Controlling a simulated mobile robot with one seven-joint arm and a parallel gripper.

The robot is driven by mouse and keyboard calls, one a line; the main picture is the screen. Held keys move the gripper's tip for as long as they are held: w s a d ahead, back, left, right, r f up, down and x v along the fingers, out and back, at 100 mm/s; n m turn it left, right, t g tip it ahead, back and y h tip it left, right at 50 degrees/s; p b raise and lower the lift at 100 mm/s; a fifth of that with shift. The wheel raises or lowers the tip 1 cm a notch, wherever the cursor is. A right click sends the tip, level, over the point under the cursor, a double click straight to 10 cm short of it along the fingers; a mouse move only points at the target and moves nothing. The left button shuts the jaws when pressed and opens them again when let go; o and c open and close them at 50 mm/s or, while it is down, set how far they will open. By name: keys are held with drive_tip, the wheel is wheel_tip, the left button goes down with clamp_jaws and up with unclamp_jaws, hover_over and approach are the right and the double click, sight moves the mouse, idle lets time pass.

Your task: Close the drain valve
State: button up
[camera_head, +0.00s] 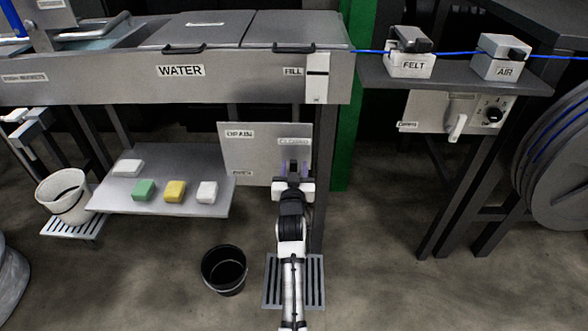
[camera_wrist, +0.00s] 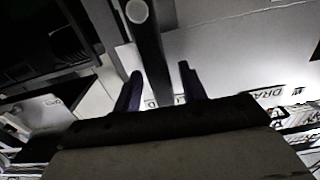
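The drain panel (camera_head: 250,160) is a grey plate under the water tank, with a DRAIN label at its upper left and another label at upper right, too small to read surely. My gripper (camera_head: 293,168) is at the panel's right side, in front of a dark upright part that looks like the valve lever. In the wrist view my gripper's two fingers (camera_wrist: 160,78) are apart. A dark bar (camera_wrist: 152,55) with a pale round spot runs between them, apparently the lever; a gap shows at the right finger. The panel (camera_wrist: 235,50) also shows there. The lever's exact angle is partly hidden.
The water tank (camera_head: 120,85) overhangs the panel, and a dark table leg stands just right of it. A shelf with sponges (camera_head: 175,191) is at left. A black bucket (camera_head: 224,268) and a floor grate (camera_head: 312,280) lie below. A second panel (camera_head: 455,112) hangs at right.

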drive_tip(key=shift+f, duration=0.1)
drive_tip(key=s+b, duration=0.1)
drive_tip(key=s, duration=1.2)
drive_tip(key=shift+s+b, duration=0.3)
drive_tip(key=shift+s, duration=0.1)
